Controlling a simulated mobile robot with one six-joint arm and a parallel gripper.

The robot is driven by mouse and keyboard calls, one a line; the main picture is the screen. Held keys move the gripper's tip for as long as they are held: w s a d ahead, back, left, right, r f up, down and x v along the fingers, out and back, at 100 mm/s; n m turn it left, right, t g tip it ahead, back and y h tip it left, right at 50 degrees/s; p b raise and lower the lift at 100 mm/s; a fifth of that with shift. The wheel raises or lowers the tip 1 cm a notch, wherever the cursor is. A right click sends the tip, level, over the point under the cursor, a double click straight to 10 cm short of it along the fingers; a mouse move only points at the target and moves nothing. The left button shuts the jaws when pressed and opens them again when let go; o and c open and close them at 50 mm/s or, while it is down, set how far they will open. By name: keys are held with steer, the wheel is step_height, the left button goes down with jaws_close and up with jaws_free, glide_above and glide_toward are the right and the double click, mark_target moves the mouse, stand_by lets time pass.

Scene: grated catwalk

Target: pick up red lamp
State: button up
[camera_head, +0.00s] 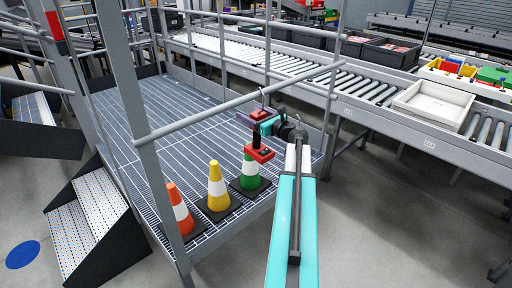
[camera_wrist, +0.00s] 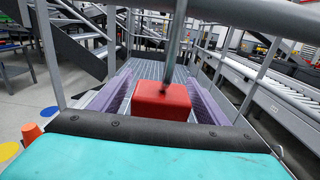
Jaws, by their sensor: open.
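What supports the lamp is unclear.
Orange (camera_head: 180,210), yellow (camera_head: 217,187) and green (camera_head: 249,172) cones stand on the grated platform (camera_head: 190,115). A grey handrail (camera_head: 230,103) crosses close to my wrist. A red and black part (camera_head: 259,153) overlaps the green cone. A roller conveyor (camera_head: 365,92) runs behind.

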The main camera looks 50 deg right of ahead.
jaws_close()
stand_by(0.5)
steer(key=shift+r, duration=0.2)
steer(key=s+r+b, duration=0.1)
steer(key=s+r, duration=0.1)
steer(key=s, duration=0.6)
steer(key=s+r+b, duration=0.1)
steer(key=s+r, duration=0.1)
steer(key=s, duration=0.6)
steer(key=shift+a+r+b, duration=0.3)
steer(key=shift+a+b, duration=0.1)
stand_by(0.5)
